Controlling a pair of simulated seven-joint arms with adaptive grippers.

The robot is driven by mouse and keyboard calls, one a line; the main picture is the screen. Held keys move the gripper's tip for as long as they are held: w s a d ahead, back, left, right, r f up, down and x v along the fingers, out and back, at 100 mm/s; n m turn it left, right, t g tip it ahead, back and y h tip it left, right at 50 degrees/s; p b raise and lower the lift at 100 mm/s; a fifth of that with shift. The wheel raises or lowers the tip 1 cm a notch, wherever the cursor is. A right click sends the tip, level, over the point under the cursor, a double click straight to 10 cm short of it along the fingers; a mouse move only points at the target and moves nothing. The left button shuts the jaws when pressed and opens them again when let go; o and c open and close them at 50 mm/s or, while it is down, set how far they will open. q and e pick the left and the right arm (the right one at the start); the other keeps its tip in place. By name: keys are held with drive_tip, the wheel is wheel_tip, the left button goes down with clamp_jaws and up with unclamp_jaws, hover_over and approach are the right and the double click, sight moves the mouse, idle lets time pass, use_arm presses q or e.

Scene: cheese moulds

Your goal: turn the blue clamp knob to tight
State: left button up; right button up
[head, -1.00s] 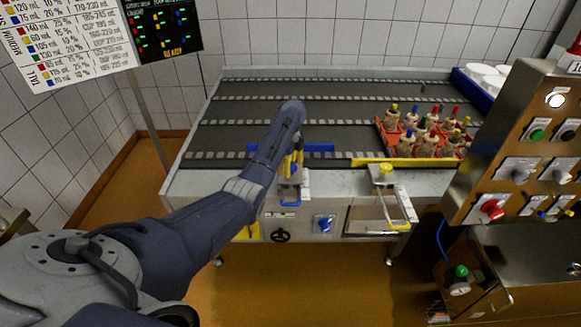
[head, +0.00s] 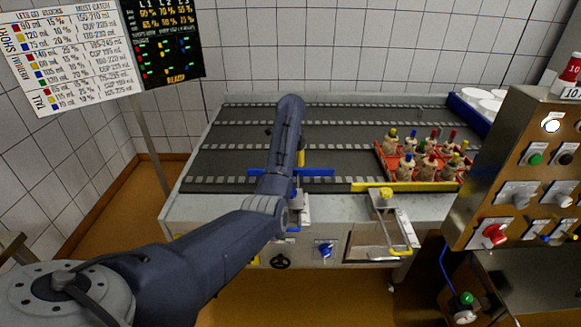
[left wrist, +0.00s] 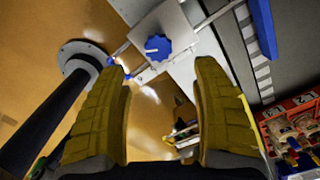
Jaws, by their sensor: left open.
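The blue clamp knob (left wrist: 157,47) has a white mark and sits on a metal bracket in the left wrist view. In the head view my left arm largely hides it. My left gripper (left wrist: 162,68) is open, with its two yellow fingers spread and nothing between them. The knob shows beyond the fingertips, between their lines and apart from them. In the head view one yellow finger (head: 301,158) shows beside my dark wrist, above the blue guide rail (head: 318,173). My right gripper is out of view.
A yellow clamp knob (head: 386,193) stands to the right on the yellow rail's bracket. A red crate (head: 385,160) of bottles sits on the conveyor (head: 235,160). Another blue knob (head: 325,250) is on the front panel. A steel control panel (head: 515,165) stands at the right.

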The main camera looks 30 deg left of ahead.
use_arm(q)
drive_tip(key=shift+r, duration=0.75)
drive_tip(key=shift+s, duration=0.1)
